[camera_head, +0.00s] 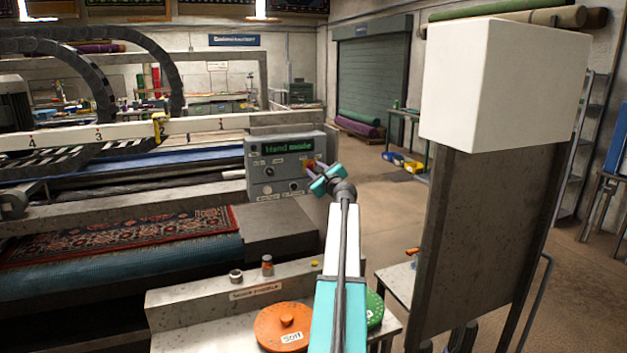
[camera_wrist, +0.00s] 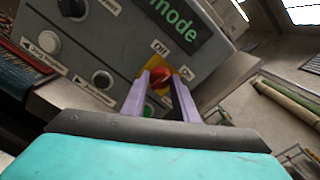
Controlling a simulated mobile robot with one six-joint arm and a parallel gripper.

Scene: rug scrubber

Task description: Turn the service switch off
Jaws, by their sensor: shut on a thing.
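The service switch is a red knob (camera_wrist: 159,77) on a yellow plate at the right end of the control panel. The labels "Off" (camera_wrist: 160,47) and "On" (camera_wrist: 186,73) stand beside it, above and to the right in the wrist view. My gripper (camera_wrist: 163,80) has its two lilac fingers on either side of the knob, shut on it. In the head view my gripper (camera_head: 314,170) is at the panel's right edge and mostly covers the switch. Which label the knob points to cannot be told.
The grey control panel (camera_head: 260,168) has a green display ending in "mode", with other knobs and buttons close by. A green button (camera_wrist: 148,111) lies just below the fingers. A white box on a dark stand (camera_head: 480,85) rises at right; open floor lies behind.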

